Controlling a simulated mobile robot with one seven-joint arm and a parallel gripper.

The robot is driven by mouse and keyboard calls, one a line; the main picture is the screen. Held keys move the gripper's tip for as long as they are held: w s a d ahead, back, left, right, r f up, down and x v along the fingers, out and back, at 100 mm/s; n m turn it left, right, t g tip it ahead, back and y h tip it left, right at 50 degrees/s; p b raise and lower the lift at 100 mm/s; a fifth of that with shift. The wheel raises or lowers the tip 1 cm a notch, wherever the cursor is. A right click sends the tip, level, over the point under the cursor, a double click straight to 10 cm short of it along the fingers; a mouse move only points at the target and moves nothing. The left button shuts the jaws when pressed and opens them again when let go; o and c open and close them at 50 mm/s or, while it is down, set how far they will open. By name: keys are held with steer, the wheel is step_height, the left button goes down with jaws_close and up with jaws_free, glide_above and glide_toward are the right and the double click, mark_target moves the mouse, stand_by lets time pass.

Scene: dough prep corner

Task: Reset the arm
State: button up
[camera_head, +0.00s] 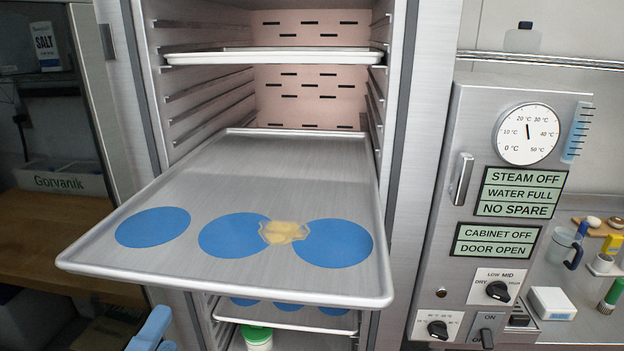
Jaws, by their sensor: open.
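My gripper (151,331) shows only in part as a light blue shape at the bottom edge, left of centre. It is open and I see nothing between its fingers. It appears below the front left of a pulled-out metal tray (280,172), apart from it as far as I can tell. The tray carries three blue discs: left (153,227), middle (228,236) and right (345,243). A flat yellowish piece of dough (284,232) lies between the middle and right discs, overlapping the edges of both. The rest of my arm is out of view.
The tray juts out of the open cabinet. Another tray (275,56) sits above, and a lower tray (285,316) with blue discs is below, near a green-lidded jar (257,337). A control panel (470,120) stands right; a wooden counter (60,235) is left.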

steer(key=w+d+r+m+t, duration=0.2)
steer(key=w+d+r+m, duration=0.25)
steer(key=r, duration=0.35)
steer(key=s+d+r+m+t, duration=0.1)
steer(key=d+r+m+t, duration=0.2)
steer(key=r, duration=0.6)
steer(key=d+r+m+t+b, duration=0.1)
steer(key=d+r+m+t, duration=0.2)
steer(key=d+r+m, duration=0.5)
step_height(320, 180, up, 2)
steer(key=shift+s+d+r+t, duration=0.2)
steer(key=shift+s+d+t, duration=0.2)
steer(key=shift+d, duration=0.1)
steer(key=shift+c, duration=0.5)
steer(key=shift+d, duration=0.1)
